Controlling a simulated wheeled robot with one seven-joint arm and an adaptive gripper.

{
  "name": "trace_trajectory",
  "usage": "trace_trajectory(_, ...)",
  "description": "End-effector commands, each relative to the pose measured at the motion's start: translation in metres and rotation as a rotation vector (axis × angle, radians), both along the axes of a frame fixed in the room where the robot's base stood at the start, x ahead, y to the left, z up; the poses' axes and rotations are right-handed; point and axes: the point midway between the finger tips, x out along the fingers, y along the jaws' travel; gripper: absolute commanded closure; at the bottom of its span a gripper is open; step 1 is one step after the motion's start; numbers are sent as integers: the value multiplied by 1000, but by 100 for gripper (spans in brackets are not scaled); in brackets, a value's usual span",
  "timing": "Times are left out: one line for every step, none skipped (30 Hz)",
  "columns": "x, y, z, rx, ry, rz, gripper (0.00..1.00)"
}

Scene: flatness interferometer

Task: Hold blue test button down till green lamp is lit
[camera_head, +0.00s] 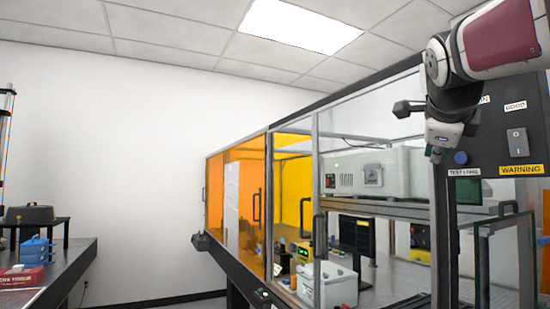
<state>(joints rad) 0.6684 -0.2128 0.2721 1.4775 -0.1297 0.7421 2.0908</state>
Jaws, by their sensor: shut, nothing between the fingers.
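The blue test button (461,157) is on the dark control panel (490,140) at the right, above a small white label that seems to read TEST LAMP. My gripper (437,155) is shut and empty. Its tip points down just left of the button in the picture, and I cannot tell whether it touches the panel. No green lamp shows on the panel. My wrist and arm cover the panel's upper left part, where a label is partly hidden.
A grey rocker switch (517,142) sits right of the button, above a yellow WARNING label (521,170). The glazed enclosure (317,190) with orange panels stands left of the panel. A dark bench (68,262) with blue items is at far left.

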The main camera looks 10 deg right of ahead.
Motion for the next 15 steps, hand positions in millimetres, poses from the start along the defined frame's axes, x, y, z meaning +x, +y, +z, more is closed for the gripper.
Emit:
trace_trajectory(0, -7, 1, 2, 3, -1, 100)
trace_trajectory(1, -10, 1, 2, 2, -2, 100)
trace_trajectory(4, -15, 1, 2, 0, -1, 100)
trace_trajectory(5, -18, 0, 2, 0, -1, 100)
trace_trajectory(7, -20, 0, 2, 0, -1, 100)
trace_trajectory(8, -23, 0, 2, 0, -1, 100)
trace_trajectory(9, -26, 0, 3, 1, 0, 100)
trace_trajectory(10, -28, -1, 4, 0, -1, 100)
trace_trajectory(11, -30, 0, 3, 0, -2, 100)
trace_trajectory(11, -32, 0, 2, 0, -1, 100)
trace_trajectory(12, -33, 0, 1, 0, -2, 100)
trace_trajectory(12, -34, 0, 1, 0, -1, 100)
trace_trajectory(12, -35, 0, 1, 0, -1, 100)
trace_trajectory(12, -35, 0, 1, 0, -1, 100)
trace_trajectory(13, -35, 0, 1, 0, -1, 100)
